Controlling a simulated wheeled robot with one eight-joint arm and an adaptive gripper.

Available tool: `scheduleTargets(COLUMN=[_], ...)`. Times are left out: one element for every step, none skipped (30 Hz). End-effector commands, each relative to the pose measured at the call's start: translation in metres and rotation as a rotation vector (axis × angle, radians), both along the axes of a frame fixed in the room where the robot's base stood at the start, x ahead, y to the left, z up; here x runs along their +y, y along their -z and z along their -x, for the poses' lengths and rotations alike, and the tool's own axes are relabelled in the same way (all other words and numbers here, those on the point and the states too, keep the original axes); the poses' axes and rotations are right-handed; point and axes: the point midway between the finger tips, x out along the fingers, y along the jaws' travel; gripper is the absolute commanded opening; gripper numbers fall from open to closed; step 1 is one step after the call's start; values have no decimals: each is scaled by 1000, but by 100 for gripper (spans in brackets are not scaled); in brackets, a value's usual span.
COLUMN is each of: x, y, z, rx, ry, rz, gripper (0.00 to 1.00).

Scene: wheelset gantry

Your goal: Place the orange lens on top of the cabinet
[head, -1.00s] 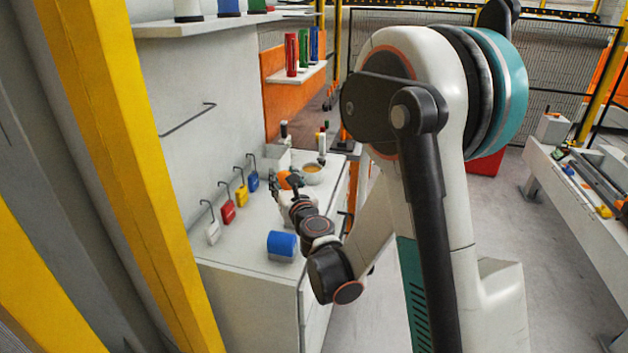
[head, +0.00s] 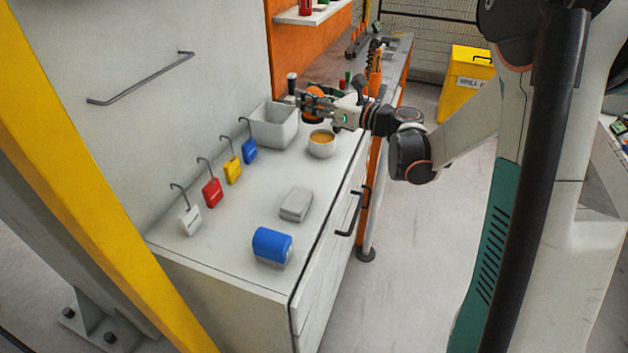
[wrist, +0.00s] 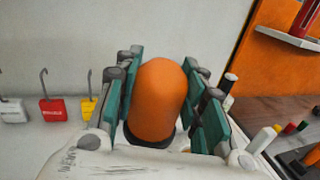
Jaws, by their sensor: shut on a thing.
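The orange lens (wrist: 158,95) is a rounded orange dome on a dark base. In the wrist view it sits upright between the green-padded fingers of my gripper (wrist: 160,100). In the head view my gripper (head: 318,103) is shut on the lens (head: 314,92) from the right, near the back end of the white cabinet top (head: 232,270). The lens is partly hidden by the fingers there. I cannot tell how far it is above the surface.
On the cabinet are a grey bin (head: 274,128), a white bowl with orange content (head: 322,145), a grey block (head: 296,204) and a blue-topped object (head: 272,246). White, red, yellow and blue padlocks line the wall.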

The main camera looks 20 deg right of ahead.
Motion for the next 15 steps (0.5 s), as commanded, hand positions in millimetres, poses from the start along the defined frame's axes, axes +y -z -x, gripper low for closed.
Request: scheduleTargets(x=[-2, -2, -2, -2, -2, -1, -1, 0, 0, 0, 0, 0, 0, 0, 0], y=[-1, -1, -2, -2, -3, -3, -2, 0, 5, 9, 15, 24, 31, 39, 49], z=[2, 3, 4, 5, 5, 5, 5, 5, 5, 5, 5, 5, 5, 5, 5], rx=[0, -1, -2, -4, -6, -8, -10, -11, -11, -11, -11, -11, -11, -11, -11], ry=[-17, -30, -46, -60, -74, -90, -100, -105, -106, -105, -104, -104, -104, -104, -104], rz=[1, 2, 4, 7, 9, 14, 16, 18, 18, 18, 18, 18, 18, 18, 18], gripper=[12, 12, 12, 12, 12, 12, 12, 12, 12, 12, 12, 12, 12, 12, 12])
